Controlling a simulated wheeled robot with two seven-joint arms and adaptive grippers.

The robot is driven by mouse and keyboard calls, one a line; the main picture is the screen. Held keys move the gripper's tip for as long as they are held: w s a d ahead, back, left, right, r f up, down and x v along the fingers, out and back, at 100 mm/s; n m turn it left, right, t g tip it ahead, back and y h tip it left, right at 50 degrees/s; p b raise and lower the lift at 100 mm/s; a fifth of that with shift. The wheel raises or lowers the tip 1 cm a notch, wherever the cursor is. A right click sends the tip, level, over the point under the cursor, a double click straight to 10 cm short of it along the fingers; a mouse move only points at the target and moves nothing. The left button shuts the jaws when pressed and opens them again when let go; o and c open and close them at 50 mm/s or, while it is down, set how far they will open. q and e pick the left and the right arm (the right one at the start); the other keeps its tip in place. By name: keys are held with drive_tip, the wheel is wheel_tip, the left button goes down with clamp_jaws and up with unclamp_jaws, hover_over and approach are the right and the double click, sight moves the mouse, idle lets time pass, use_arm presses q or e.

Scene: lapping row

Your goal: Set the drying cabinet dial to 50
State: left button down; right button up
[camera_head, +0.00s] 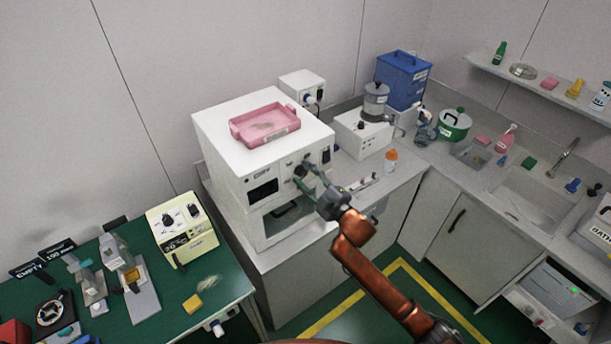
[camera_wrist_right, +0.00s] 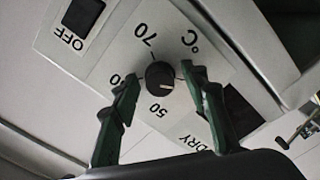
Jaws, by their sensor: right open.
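The drying cabinet (camera_head: 222,150) is a white box on the counter with a dark display on its front. Its dial (camera_wrist_right: 160,75) is a small round black knob on a pale plate marked 70, 50 and °C. Another number at the left is partly covered by a finger. A small pale mark shows low on the knob; I cannot tell exactly which number it faces. My right gripper (camera_head: 307,179) is at the cabinet's front, over the dial. In the wrist view its green fingers (camera_wrist_right: 158,72) are open, one on each side of the knob, with gaps visible. My left gripper is out of view.
A black switch (camera_wrist_right: 83,15) marked OFF sits beside the dial plate. A pink tray (camera_head: 265,138) lies on the cabinet. An orange-capped bottle (camera_head: 391,160) and a white device (camera_head: 362,137) stand to the right. A green table (camera_head: 170,309) with equipment is at left.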

drive_tip(key=shift+c, duration=0.3)
clamp_jaws()
idle(0.3)
drive_tip(key=m+p, duration=0.2)
drive_tip(key=m, duration=0.1)
drive_tip(key=shift+r+p, duration=0.1)
drive_tip(key=shift+p, duration=0.25)
drive_tip(key=m+p, duration=0.3)
drive_tip(key=m, duration=0.1)
drive_tip(key=shift+m, duration=0.4)
drive_tip(key=m+p, duration=0.2)
drive_tip(key=m, duration=0.1)
drive_tip(key=shift+m, duration=0.3)
drive_tip(key=m+p, duration=0.1)
drive_tip(key=m, duration=0.3)
drive_tip(key=shift+s+p, duration=0.1)
drive_tip(key=shift+p, duration=0.3)
drive_tip(key=shift+f+m, duration=0.2)
drive_tip(key=shift+m, duration=0.1)
